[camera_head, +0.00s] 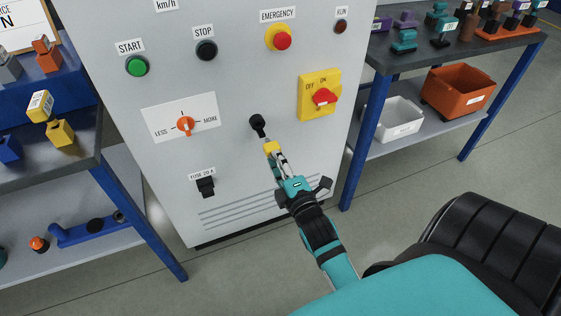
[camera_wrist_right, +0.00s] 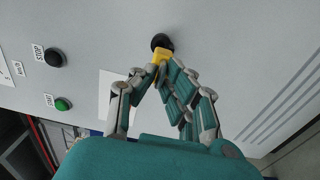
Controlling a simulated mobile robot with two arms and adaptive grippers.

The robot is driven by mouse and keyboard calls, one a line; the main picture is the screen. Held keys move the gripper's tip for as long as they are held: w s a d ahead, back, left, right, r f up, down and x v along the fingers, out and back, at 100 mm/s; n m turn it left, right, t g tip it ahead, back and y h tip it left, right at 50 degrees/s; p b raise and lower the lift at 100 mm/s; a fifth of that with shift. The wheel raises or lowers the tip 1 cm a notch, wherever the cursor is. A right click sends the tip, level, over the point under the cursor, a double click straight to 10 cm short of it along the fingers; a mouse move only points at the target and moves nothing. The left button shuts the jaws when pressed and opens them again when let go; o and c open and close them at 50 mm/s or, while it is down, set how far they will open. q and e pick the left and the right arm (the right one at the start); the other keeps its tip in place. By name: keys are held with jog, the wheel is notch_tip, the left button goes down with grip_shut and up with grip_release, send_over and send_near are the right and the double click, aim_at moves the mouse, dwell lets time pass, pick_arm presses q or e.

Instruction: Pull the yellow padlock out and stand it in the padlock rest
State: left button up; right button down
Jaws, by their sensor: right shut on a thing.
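The yellow padlock (camera_head: 271,147) is small and sits at the front of the grey control cabinet, just below a black round fitting (camera_head: 257,122). My right gripper (camera_head: 274,154) is shut on it, with the arm reaching up from below. In the right wrist view the yellow padlock (camera_wrist_right: 163,55) shows between the fingertips, right against the black fitting (camera_wrist_right: 161,42). I cannot tell whether its shackle is still in the fitting. I cannot pick out the padlock rest for sure. My left gripper is out of view.
The cabinet front has a red switch on a yellow plate (camera_head: 318,96), an orange dial (camera_head: 185,124) and a black fuse switch (camera_head: 205,186). A left bench (camera_head: 85,150) holds yellow and blue blocks. A right bench has a white bin (camera_head: 392,120) and an orange bin (camera_head: 458,92).

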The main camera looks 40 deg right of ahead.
aim_at(272, 148)
jog(key=x, duration=0.2)
jog(key=shift+w+d, duration=0.15)
jog(key=shift+w, duration=0.2)
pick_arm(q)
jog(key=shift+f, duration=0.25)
pick_arm(e)
jog(key=shift+x, duration=1.05)
pick_arm(q)
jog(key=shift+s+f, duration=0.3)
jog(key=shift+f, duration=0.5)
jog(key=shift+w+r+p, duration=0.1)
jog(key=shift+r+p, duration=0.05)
jog(key=shift+p, duration=0.15)
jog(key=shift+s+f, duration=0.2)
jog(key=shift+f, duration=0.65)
